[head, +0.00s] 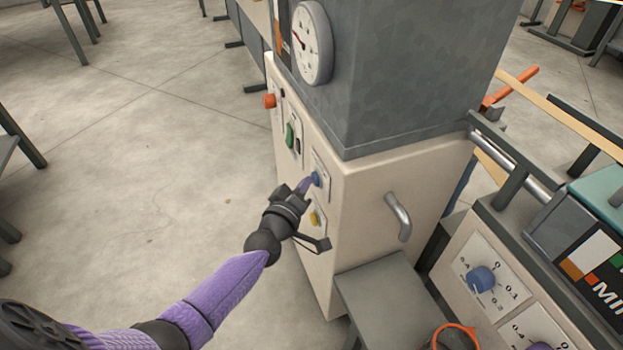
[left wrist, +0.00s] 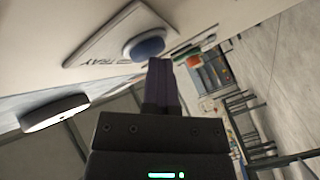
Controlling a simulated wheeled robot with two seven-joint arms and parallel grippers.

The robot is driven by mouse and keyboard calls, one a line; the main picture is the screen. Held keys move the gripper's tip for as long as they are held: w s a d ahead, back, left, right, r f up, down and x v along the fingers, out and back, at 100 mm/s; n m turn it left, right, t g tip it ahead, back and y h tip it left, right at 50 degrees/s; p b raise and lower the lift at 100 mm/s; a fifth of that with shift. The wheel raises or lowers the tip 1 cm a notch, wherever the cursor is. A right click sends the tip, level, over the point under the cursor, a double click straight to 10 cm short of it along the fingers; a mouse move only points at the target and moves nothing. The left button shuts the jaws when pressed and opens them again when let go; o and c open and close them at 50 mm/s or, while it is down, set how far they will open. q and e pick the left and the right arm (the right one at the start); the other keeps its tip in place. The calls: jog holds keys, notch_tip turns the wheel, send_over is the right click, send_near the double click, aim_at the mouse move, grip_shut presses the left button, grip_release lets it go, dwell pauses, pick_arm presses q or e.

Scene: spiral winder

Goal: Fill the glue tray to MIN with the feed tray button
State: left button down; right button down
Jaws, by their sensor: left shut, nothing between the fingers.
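The blue feed tray button (head: 316,178) sits on a small white plate on the side of the beige cabinet. In the left wrist view the same blue button (left wrist: 149,48) stands on its plate, where the word TRAY is readable. My left gripper (head: 304,186) is shut and empty, with its purple fingertips right at the button. The fingertips (left wrist: 160,64) also show close beside the button in the left wrist view; I cannot tell whether they touch it. A MIN marking (head: 606,296) shows at the right edge; the glue level is not visible. My right gripper is not in view.
The cabinet also carries a red button (head: 270,101), a green switch (head: 290,136), a yellow button (head: 314,218), a round gauge (head: 311,43) and a metal handle (head: 398,217). A blue knob (head: 481,279) is on the lower right panel. The floor at left is mostly clear.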

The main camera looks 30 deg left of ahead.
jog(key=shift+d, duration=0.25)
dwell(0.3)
pick_arm(q)
jog(key=shift+s, duration=0.1)
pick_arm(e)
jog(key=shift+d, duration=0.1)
pick_arm(q)
jog(key=shift+s+a, duration=0.5)
jog(key=shift+s, duration=0.05)
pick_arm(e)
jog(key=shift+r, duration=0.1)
pick_arm(q)
jog(key=shift+a, duration=0.1)
jog(key=s+a, duration=0.1)
jog(key=s, duration=0.1)
jog(key=s+a, duration=0.1)
jog(key=a, duration=0.1)
jog(key=shift+s, duration=0.4)
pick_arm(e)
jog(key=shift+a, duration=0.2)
